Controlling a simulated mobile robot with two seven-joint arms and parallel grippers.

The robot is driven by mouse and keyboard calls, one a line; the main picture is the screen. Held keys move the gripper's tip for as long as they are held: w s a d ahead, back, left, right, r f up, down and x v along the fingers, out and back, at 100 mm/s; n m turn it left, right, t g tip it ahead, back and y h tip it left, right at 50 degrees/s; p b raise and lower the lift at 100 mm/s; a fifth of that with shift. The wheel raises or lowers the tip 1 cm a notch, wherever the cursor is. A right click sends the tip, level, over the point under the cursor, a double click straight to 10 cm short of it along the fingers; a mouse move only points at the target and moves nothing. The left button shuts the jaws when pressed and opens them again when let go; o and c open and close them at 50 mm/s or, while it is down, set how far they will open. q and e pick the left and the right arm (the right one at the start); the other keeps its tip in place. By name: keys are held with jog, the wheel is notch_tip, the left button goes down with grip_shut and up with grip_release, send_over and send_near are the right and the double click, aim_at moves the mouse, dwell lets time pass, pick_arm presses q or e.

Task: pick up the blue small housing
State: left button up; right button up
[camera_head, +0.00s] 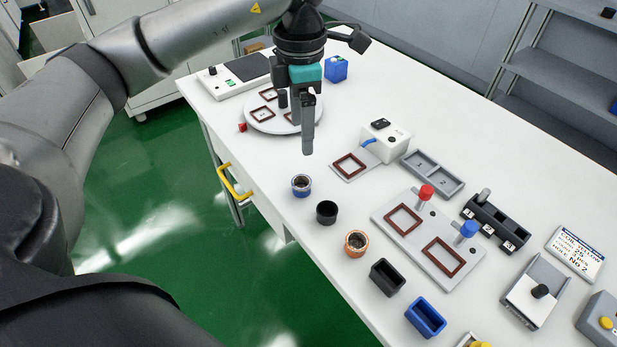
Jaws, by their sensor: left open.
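Two open blue holders stand along the table's near edge: a small round blue cup (301,187) with something coiled inside, and a rectangular blue box (426,318) farther toward the front right. I cannot tell from the picture which one is the blue small housing. My left gripper (298,125) is open, points down and hangs above the table, a little above the round blue cup in the picture and apart from it. No object shows between its fingers. My right gripper is not in view.
A black round cup (326,212), an orange cup (357,244) and a black box (386,278) stand in the same row. A round plate (258,121) lies behind my left gripper. A grey fixture plate (392,228) with red and blue knobs lies right of the row.

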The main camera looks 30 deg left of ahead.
pick_arm(q)
jog(key=b, duration=0.1)
send_near(302, 180)
jog(key=s, duration=0.2)
jog(key=f, duration=0.3)
jog(key=shift+w+d+f, duration=0.3)
jog(key=shift+d, duration=0.1)
notch_tip(302, 180, down, 5)
jog(key=shift+r+b, duration=0.15)
jog(key=shift+b, duration=0.65)
grip_shut()
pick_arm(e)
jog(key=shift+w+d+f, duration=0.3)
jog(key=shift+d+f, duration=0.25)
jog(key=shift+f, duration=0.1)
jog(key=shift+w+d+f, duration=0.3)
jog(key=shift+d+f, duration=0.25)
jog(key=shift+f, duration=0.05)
